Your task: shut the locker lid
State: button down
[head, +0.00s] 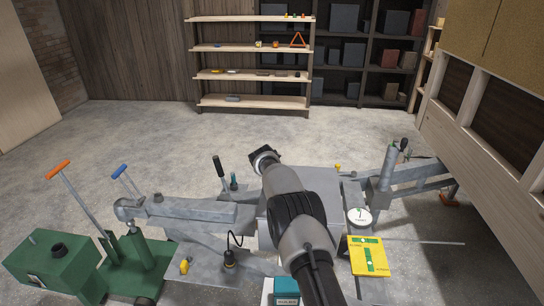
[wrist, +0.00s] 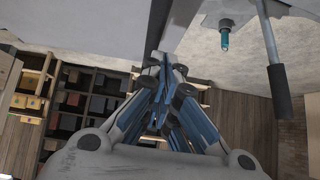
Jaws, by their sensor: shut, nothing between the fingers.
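The grey metal locker (head: 322,182) sits in the middle of the trailer frame in the head view, and my arm hides much of it. Its top looks like a flat grey panel; I cannot tell whether the lid is fully down. In the wrist view a broad pale grey surface (wrist: 75,25), probably the locker or its lid, fills the upper left. My gripper (wrist: 158,62) is shut and empty, its fingertips close to that surface's edge; I cannot tell if they touch. In the head view the wrist end is beyond the locker's left side and the fingers are hidden.
A black-handled lever (head: 219,168) and a teal-tipped stud (head: 233,181) stand left of my wrist. A white round gauge (head: 359,217) and a yellow-green card (head: 369,256) lie at right. A green box (head: 50,268) stands front left. The floor behind is clear before the shelves (head: 250,75).

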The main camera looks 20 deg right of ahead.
jog(key=w+d+r+p+v, duration=0.1)
jog(key=v, duration=1.1)
jog(key=w+d+r+v, duration=0.1)
jog(key=v, duration=1.1)
jog(key=s+a+r+n+g, duration=0.1)
jog(key=s+r, duration=0.3)
jog(key=s, duration=0.5)
jog(key=s+a+r+n+g, duration=0.1)
jog(key=s+r, duration=0.4)
jog(key=s, duration=0.4)
jog(key=s+a+f+n+y, duration=0.1)
jog(key=s+f, duration=0.1)
jog(key=s, duration=0.8)
jog(key=s+a+f+g+y, duration=0.1)
jog(key=s+a, duration=0.1)
jog(key=s, duration=0.8)
jog(key=s+a+f+n+y, duration=0.1)
jog(key=s+a+f, duration=0.1)
jog(key=s, duration=0.8)
jog(key=shift+s+f+n+g, duration=0.25)
jog(key=shift+f+n+g, duration=0.05)
jog(key=shift+f, duration=0.05)
jog(key=shift+d, duration=0.2)
